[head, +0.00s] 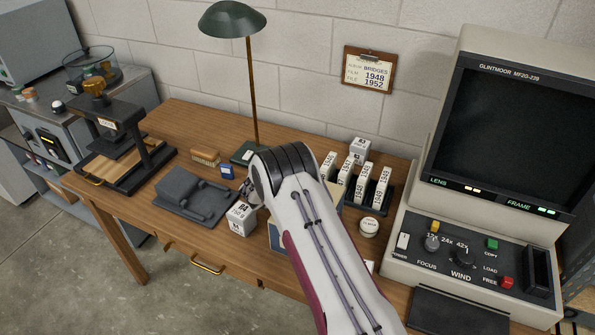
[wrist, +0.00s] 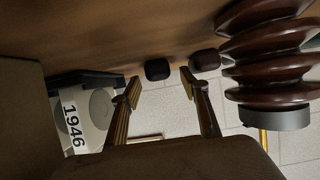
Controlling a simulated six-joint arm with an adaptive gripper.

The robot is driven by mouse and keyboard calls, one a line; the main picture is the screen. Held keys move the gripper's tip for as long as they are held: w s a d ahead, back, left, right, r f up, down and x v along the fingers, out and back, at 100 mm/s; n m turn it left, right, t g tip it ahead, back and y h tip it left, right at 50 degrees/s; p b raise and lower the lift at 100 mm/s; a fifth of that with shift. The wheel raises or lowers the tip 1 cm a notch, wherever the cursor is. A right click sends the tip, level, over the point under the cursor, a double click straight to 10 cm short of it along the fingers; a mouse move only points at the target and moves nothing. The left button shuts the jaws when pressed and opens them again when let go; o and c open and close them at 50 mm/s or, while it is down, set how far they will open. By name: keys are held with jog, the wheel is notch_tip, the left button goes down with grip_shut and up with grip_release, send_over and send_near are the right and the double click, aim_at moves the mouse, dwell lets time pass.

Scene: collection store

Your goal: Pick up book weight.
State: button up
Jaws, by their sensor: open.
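I cannot pick out the book weight with certainty. A dark grey padded piece (head: 195,190) with raised rounded parts lies on the wooden desk (head: 185,122), left of my gripper; it may be or include it. My gripper (head: 250,198) is low over the desk, partly hidden by my own arm, beside a small white labelled box (head: 241,220). In the wrist view the two fingers of my gripper (wrist: 163,88) stand apart with nothing seen between them. Large dark brown surfaces fill the lower part of that view, too close to name.
A green lamp (head: 232,20) stands behind my gripper. A brush (head: 205,157) and a blue box (head: 227,171) lie near its base. A press (head: 120,135) stands at left.

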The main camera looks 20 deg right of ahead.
jog(key=shift+w+d+f, duration=0.25)
jog(key=shift+w+d, duration=0.05)
dwell(0.4)
jog(key=shift+r, duration=0.1)
grip_shut()
